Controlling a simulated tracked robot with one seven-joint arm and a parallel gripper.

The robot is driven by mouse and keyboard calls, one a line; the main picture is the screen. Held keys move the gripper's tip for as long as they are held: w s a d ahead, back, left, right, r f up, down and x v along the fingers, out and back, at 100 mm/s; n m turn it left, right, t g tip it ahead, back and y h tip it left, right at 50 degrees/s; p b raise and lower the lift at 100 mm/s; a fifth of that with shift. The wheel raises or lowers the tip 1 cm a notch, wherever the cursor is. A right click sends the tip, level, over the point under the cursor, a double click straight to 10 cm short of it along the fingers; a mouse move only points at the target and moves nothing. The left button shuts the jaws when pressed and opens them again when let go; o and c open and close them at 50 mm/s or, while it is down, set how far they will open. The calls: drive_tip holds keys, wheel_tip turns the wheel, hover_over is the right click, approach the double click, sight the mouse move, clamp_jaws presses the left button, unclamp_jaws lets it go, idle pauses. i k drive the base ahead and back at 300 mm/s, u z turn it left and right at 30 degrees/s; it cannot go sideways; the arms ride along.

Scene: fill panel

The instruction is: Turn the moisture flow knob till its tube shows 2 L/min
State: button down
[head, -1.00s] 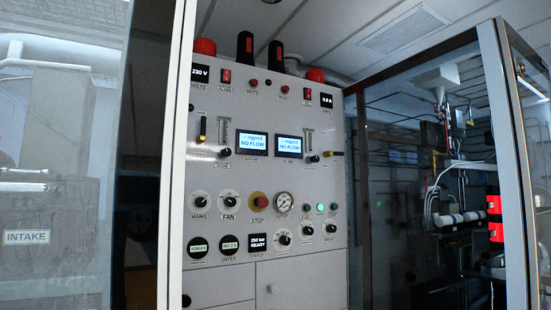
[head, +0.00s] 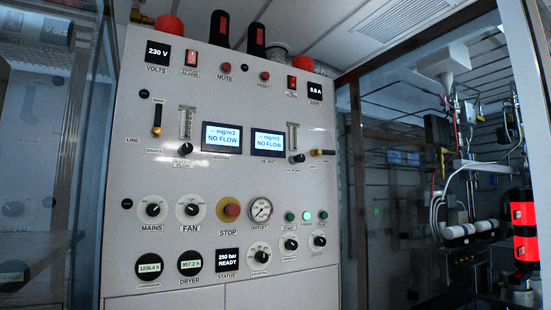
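The grey control panel (head: 225,110) stands ahead of me. On its left half is a black knob (head: 185,149) with a small label below ending in "FLOW"; I take it for the moisture flow knob. A clear flow tube (head: 186,124) stands upright just above it. Its float and scale are too small to read. The left blue display (head: 222,137) beside it reads "mg/m3 NO FLOW". A similar tube (head: 292,136) and knob (head: 297,158) are on the right side, next to a second "NO FLOW" display (head: 268,144). My gripper is not in view.
A black-handled lever (head: 157,119) is left of the tube. Below are the MAINS knob (head: 152,209), FAN knob (head: 191,209), red STOP button (head: 231,210) and outlet gauge (head: 260,209). Glass enclosures with metal posts (head: 527,80) flank the panel on both sides.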

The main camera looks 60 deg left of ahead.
sight(187, 148)
drive_tip(key=z, duration=0.55)
drive_tip(key=i, duration=1.3)
drive_tip(key=u, duration=1.9)
drive_tip(key=i, duration=0.1)
drive_tip(key=u, duration=2.15)
drive_tip(key=i, duration=0.8)
